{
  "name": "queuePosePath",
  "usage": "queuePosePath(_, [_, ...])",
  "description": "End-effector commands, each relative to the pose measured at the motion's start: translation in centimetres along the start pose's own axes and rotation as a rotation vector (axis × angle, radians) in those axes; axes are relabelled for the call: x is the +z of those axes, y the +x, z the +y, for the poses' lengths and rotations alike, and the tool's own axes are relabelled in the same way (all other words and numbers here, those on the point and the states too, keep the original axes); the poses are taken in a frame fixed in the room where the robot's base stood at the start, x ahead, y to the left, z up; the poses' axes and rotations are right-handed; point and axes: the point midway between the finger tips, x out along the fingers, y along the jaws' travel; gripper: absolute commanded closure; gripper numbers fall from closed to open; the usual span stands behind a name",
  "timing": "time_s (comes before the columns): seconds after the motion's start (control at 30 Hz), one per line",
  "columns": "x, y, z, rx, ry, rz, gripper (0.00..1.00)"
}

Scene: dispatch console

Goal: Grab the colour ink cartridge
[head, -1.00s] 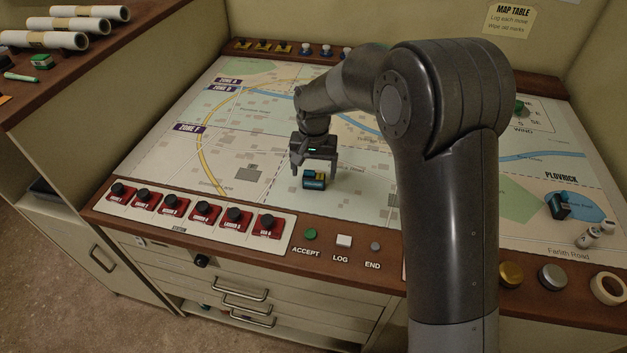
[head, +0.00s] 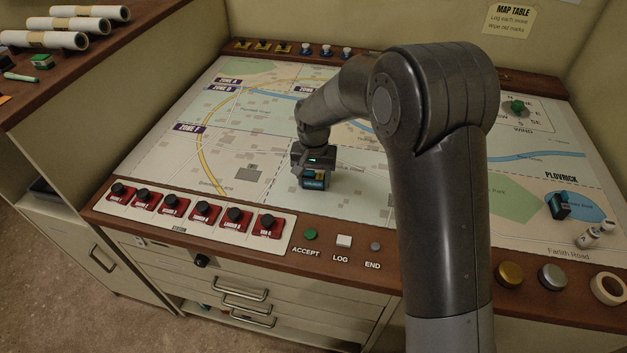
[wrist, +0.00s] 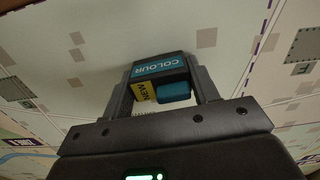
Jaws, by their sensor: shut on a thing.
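The colour ink cartridge (head: 315,180) is a small dark block with a teal face, low over or on the map table (head: 352,205); I cannot tell whether it touches. In the wrist view the cartridge (wrist: 160,71) shows a teal "COLOUR" label, a yellow "NEW" tag and a blue part. My gripper (head: 315,172) points down at the cartridge and is shut on it. In the wrist view the gripper's two fingers (wrist: 163,90) press its left and right sides.
Red station blocks with black knobs (head: 204,214) line the front left edge. A green accept button (head: 310,234), a white log button (head: 344,241) and a grey end button (head: 375,246) lie in front. The map around my gripper is mostly clear.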

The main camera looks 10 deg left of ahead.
Motion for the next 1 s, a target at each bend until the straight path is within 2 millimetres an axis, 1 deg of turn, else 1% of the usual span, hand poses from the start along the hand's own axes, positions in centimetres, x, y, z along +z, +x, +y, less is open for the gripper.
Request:
queuePosePath(0.03, [0.0,0.0,0.0,0.000,0.000,0.000,0.64])
queuePosePath(0.1, [0.0,0.0,0.0,0.000,0.000,0.000,0.68])
queuePosePath(0.33, [0.0,-0.1,0.0,0.000,0.000,0.001,0.69])
queuePosePath(0.43, [0.0,-0.5,0.0,0.000,0.000,0.001,0.69])
queuePosePath(0.57, [-0.1,-1.7,0.0,-0.001,0.000,0.002,0.69])
queuePosePath(0.7, [-0.1,-4.2,0.0,-0.002,0.001,0.004,0.69])
queuePosePath(0.73, [0.0,-4.6,0.5,-0.001,0.003,0.003,0.69])
queuePosePath(1.0, [0.8,-8.2,6.8,-0.001,0.006,0.003,0.69])
